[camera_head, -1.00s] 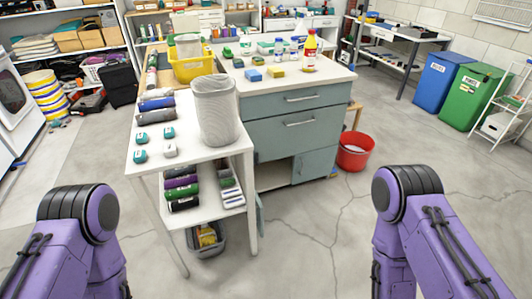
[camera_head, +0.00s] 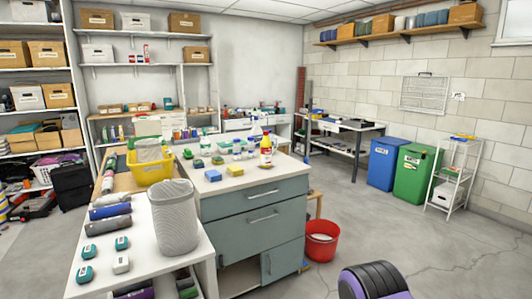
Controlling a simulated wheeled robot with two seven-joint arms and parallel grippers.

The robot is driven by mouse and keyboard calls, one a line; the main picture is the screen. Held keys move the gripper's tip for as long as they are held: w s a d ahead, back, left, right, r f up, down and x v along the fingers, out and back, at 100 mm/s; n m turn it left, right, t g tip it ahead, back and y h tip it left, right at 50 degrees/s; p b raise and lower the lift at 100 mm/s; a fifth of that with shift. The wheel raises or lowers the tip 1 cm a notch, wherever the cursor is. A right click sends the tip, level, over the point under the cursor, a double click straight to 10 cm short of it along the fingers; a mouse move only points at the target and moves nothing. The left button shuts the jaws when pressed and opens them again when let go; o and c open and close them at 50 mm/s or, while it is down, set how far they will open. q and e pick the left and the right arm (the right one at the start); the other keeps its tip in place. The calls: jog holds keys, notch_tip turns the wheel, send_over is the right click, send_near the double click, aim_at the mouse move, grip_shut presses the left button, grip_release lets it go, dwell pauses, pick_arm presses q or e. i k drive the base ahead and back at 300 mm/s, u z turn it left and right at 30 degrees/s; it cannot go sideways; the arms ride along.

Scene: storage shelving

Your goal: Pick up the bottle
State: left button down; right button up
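Several bottles are in view, and which one the task means is not shown. Neither gripper is in view. Only a purple and black piece of my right arm shows at the bottom edge, well apart from the bottle.
A wire-mesh bin (camera_head: 174,217) stands on the white side table (camera_head: 190,262) at left. A yellow tub (camera_head: 152,171) sits behind it. A red bucket (camera_head: 321,241) is on the floor right of the cabinet. Blue (camera_head: 384,164) and green (camera_head: 413,173) bins stand farther right.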

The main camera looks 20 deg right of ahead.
aim_at(265, 145)
jog(key=z, duration=0.4)
jog(key=k, duration=0.55)
jog(key=z, duration=1.1)
jog(key=i, duration=1.1)
jog(key=z, duration=0.35)
jog(key=i, duration=2)
jog(key=u, duration=0.35)
jog(key=i, duration=0.95)
jog(key=u, duration=1.5)
jog(key=i, duration=0.85)
jog(key=u, duration=0.85)
